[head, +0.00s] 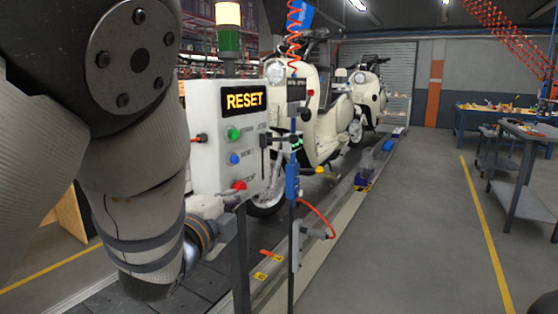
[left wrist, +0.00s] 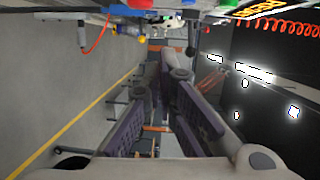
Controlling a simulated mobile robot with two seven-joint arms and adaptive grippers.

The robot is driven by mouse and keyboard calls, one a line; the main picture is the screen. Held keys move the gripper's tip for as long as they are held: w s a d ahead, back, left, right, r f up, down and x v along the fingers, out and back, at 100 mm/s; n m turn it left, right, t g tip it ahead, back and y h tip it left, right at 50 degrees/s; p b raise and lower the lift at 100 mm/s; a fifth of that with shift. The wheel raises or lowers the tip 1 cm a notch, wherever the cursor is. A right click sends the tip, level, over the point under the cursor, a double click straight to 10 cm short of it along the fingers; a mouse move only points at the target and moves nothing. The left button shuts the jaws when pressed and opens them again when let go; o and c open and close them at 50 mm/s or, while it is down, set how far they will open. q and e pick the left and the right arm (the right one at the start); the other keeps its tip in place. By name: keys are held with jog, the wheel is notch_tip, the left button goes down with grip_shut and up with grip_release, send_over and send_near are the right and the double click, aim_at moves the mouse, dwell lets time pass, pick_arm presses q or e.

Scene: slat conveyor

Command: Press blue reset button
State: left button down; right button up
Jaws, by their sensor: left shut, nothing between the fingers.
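A pale control box (head: 207,130) stands right of my left arm in the head view, with a lit RESET display (head: 245,100). On its front are a green button (head: 233,133), a blue button (head: 234,158) and a red stop button (head: 239,186). My left gripper (left wrist: 172,65) is shut and empty in the left wrist view. I cannot make out its fingertips in the head view, where my arm fills the left side. The display also shows at the top right of the left wrist view (left wrist: 265,9). No contact with the blue button is visible. My right gripper is not in view.
White scooters (head: 315,105) stand on the conveyor behind the box. A stand with a blue tool (head: 292,180) and a red hose (head: 319,214) is close on its right. Grey carts (head: 525,165) are far right. The floor between is clear.

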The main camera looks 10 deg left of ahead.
aim_at(236, 160)
pick_arm(q)
jog(key=w+a+r+b, duration=0.1)
jog(key=w+r, duration=0.1)
jog(key=w, duration=1)
jog(key=shift+a+r+m+t, duration=0.35)
jog(key=shift+a+m+t, duration=0.05)
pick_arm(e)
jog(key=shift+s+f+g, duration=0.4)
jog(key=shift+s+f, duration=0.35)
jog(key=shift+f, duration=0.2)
pick_arm(q)
jog(key=shift+w, duration=0.1)
